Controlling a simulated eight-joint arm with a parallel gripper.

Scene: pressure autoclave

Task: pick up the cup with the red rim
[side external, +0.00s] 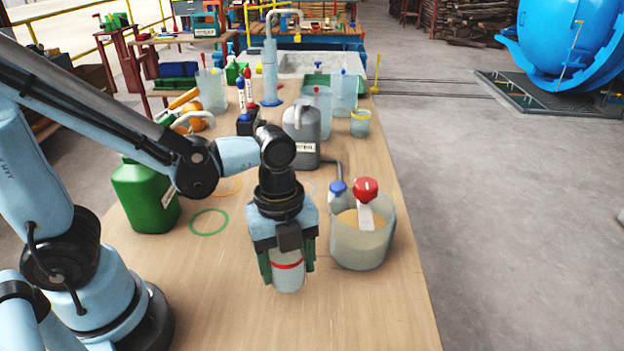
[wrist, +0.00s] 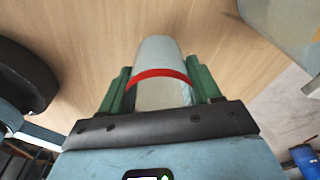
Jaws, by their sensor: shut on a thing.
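The cup with the red rim (side external: 287,273) is a pale, translucent cup with a red band, held between the green fingers of my gripper (side external: 287,268). In the wrist view the cup (wrist: 160,65) sits between the two green fingers of my gripper (wrist: 160,92), which touch its sides. The red band crosses the cup near the fingers. The cup's lower end points away from the gripper. Whether it is clear of the table, I cannot tell for sure. Part of the cup is hidden by the gripper.
A large translucent beaker (side external: 350,249) with a red-capped item stands close to the right of my gripper. A green jug (side external: 146,196) is at the left, and a grey jug (side external: 302,140) behind. A green ring (side external: 194,226) lies on the table. The front of the wooden table (side external: 390,320) is clear.

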